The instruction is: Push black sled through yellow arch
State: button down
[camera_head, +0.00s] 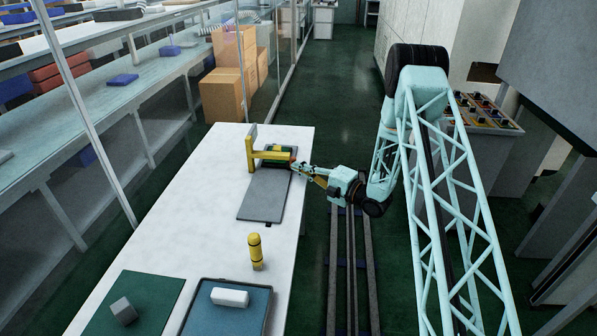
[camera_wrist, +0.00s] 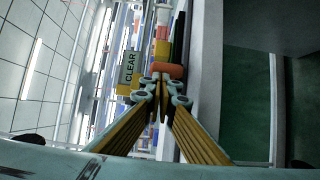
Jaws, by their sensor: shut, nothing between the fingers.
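The yellow arch (camera_head: 251,157) stands at the far end of the white table, across a dark grey strip. A small dark piece with green on top (camera_head: 280,149) shows at the arch, partly hidden by its bar; it looks like the black sled, but I cannot tell its outline. An orange block (camera_wrist: 168,70) sits at its near side in the wrist view. My gripper (camera_head: 296,167) is shut and empty, close to the arch's right side. In the wrist view its fingertips (camera_wrist: 160,79) lie just below the orange block; I cannot tell whether they touch.
The grey strip (camera_head: 262,203) is bare on the near side of the arch. A sign reading CLEAR (camera_wrist: 130,68) shows in the wrist view.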

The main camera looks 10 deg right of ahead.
jog(key=shift+a, duration=0.1)
dwell(0.5)
jog(key=shift+s+f+b, duration=0.1)
jog(key=shift+s+b, duration=0.5)
jog(key=shift+s, duration=0.4)
jog(key=shift+s+a+b, duration=0.1)
jog(key=shift+s+b, duration=0.35)
jog(key=shift+s, duration=0.45)
jog(key=p+v, duration=0.2)
jog(key=v, duration=0.8)
jog(key=shift+w+r, duration=0.15)
jog(key=shift+r, duration=0.05)
